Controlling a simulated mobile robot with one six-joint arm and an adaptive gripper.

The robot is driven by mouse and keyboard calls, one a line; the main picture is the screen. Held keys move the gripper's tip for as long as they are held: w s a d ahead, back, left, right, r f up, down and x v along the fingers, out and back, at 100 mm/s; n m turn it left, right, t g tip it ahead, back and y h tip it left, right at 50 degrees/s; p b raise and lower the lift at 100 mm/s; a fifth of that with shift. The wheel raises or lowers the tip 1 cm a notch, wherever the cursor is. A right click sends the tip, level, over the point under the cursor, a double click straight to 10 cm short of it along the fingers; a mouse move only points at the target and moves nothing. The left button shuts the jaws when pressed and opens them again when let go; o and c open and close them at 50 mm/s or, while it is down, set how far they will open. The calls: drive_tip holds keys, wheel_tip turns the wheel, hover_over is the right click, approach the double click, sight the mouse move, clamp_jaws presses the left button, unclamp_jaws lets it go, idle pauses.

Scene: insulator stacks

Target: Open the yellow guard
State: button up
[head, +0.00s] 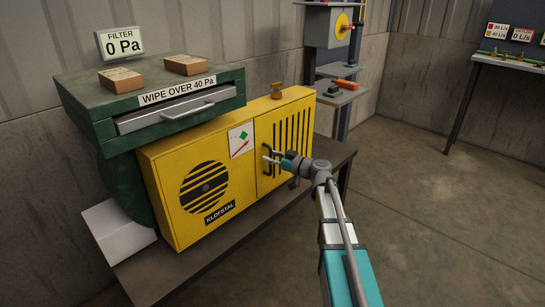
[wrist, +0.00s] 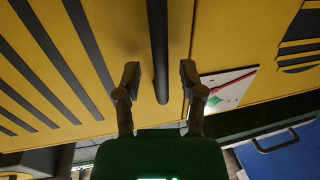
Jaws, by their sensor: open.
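The yellow guard (head: 291,135) is the slotted door on the right part of the yellow machine, and it looks closed, flush with the front. It also fills the left of the wrist view (wrist: 100,45). Its black upright bar handle (head: 266,163) is near the guard's left edge. In the wrist view the handle (wrist: 158,40) runs down between my fingers. My gripper (head: 270,160) is open at the handle, one finger on each side (wrist: 160,78). Gaps show between the fingers and the bar. Whether the fingertips reach past the bar is hard to tell.
The yellow machine (head: 165,175) stands on a dark bench (head: 200,262). A green filter housing (head: 85,85) with a drawer handle (head: 188,111) is at the upper left. A brass-coloured knob (head: 277,90) sits on top of the machine. The floor (head: 440,200) to the right is clear.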

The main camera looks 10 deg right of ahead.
drive_tip(key=shift+w+a, duration=0.15)
drive_tip(key=shift+c, duration=0.2)
clamp_jaws()
drive_tip(key=shift+d, duration=0.25)
drive_tip(key=shift+a, duration=0.15)
